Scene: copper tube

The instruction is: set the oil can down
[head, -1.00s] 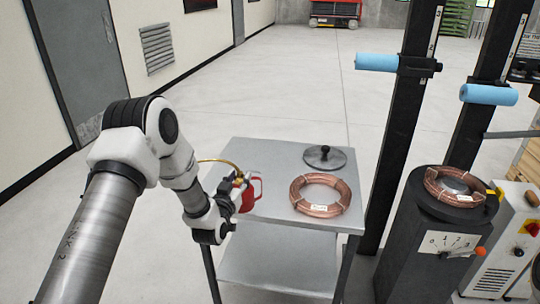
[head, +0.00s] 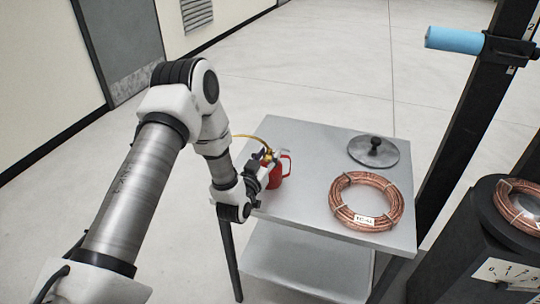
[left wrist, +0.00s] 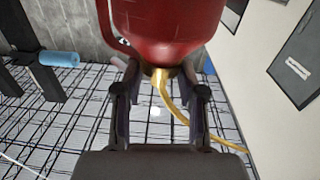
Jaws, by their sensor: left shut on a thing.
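The red oil can (head: 276,174) has a side handle, a brass top and a thin yellow spout that points left in the head view. My left gripper (head: 262,168) is shut on the can near its top and partly hides it. The can is upright over the left part of the metal table (head: 300,150); I cannot tell whether its base touches the top. In the left wrist view the red can body (left wrist: 168,25) fills the top, with its brass neck between the fingers of my left gripper (left wrist: 160,85). My right gripper is not in view.
A copper coil (head: 366,201) with a label lies at the table's right front. A grey disc with a black knob (head: 374,151) lies behind it. A black stand with a dial (head: 500,245) holds another coil at right. The table's middle is clear.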

